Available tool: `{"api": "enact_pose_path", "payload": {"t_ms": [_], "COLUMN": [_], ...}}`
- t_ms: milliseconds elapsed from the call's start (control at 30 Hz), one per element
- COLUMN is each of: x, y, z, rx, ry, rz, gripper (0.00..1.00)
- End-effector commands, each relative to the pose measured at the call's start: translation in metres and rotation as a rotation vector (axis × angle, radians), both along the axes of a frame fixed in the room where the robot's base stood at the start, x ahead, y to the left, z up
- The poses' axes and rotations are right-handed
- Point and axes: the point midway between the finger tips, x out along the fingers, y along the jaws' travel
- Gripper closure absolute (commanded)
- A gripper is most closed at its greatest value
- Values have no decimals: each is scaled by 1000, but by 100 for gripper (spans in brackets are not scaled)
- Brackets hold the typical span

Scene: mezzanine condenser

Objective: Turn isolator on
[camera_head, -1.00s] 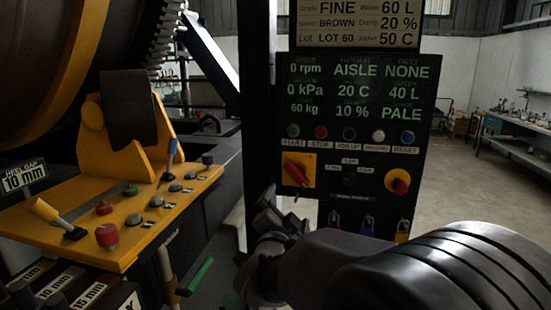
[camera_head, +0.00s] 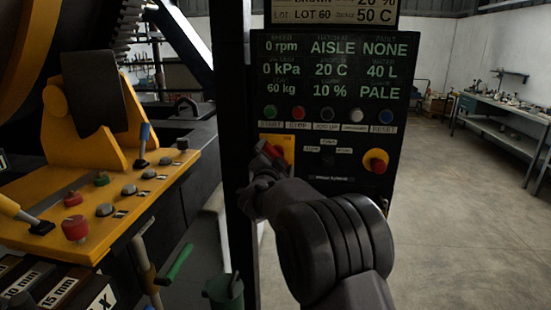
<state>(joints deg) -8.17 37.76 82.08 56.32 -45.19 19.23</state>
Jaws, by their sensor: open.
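The isolator is a red rotary handle on a yellow square plate (camera_head: 288,146), at the lower left of the black control panel (camera_head: 330,225). Its red handle (camera_head: 271,151) looks tilted and is partly hidden by my gripper. My gripper (camera_head: 262,163) is at the lower left of the plate, right at the handle in the picture. Its fingers are dark and small here, and I cannot tell whether they touch the handle. My wrist and arm cover the lower part of the panel.
A row of buttons including start (camera_head: 270,112) and reset (camera_head: 386,117) sits above the isolator. A red knob on yellow (camera_head: 376,161) is to the right. A black post (camera_head: 232,120) stands just left of my gripper. A yellow console (camera_head: 110,205) is further left. Open floor lies right.

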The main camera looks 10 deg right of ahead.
Motion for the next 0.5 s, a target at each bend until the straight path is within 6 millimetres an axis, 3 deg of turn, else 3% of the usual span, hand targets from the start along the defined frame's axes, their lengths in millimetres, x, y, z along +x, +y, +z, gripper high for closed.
{"api": "enact_pose_path", "payload": {"t_ms": [300, 500], "x": [3, 3], "y": [-1, -1], "z": [0, 0], "rx": [1, 1], "ry": [0, 0], "rz": [0, 0], "gripper": [2, 41]}}
